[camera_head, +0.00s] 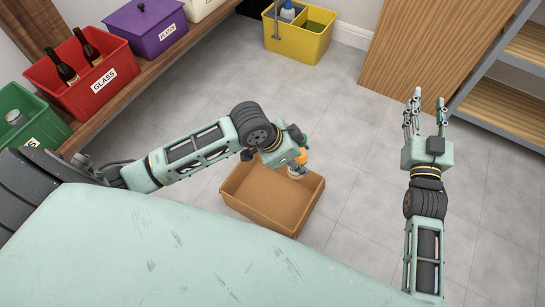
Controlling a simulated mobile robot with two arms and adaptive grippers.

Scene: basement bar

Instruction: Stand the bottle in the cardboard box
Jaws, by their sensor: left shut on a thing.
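The open cardboard box (265,216) sits on the tiled floor in the middle of the view, and its visible inside is bare. The gripper hides much of the bottle. I cannot tell whether the bottle is above the box or just past its rim, nor whether it touches anything below. My right gripper (427,108) is open and empty, fingers pointing away, off to the right of the box.
A wooden shelf at the left holds a green bin (28,130), a red GLASS bin (88,88) with dark bottles, and a purple bin (150,35). A yellow bucket (300,42) stands at the back. A wooden panel (425,45) and shelving (515,92) stand right. Floor around the box is clear.

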